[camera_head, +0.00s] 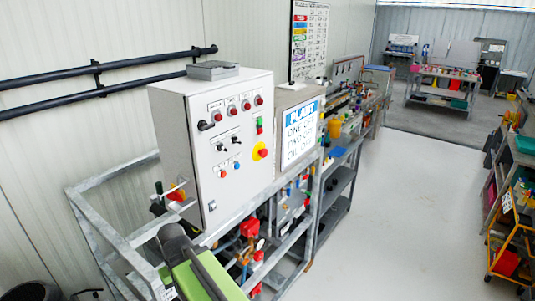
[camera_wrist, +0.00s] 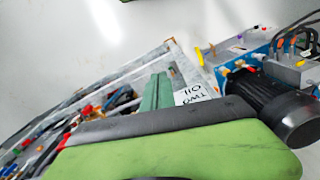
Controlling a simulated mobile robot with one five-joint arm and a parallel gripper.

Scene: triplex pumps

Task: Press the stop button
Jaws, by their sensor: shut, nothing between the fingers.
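A white control cabinet (camera_head: 200,150) stands on the bench in the head view. On its front is a red mushroom button on a yellow base (camera_head: 262,153). Above it is a small green-over-red button pair (camera_head: 259,125). No label readable at this size marks the stop button. Another red-and-yellow part (camera_head: 177,193) sits lower left, beside the cabinet. My green and dark grey arm (camera_head: 205,275) is at the bottom of the head view, below the cabinet.
Grey metal rails (camera_head: 100,240) run along the bench front and left. A blue-and-white plant sign (camera_head: 301,131) stands right of the cabinet. A black motor (camera_wrist: 285,115) is at right in the wrist view. The pale floor (camera_head: 410,220) to the right is clear.

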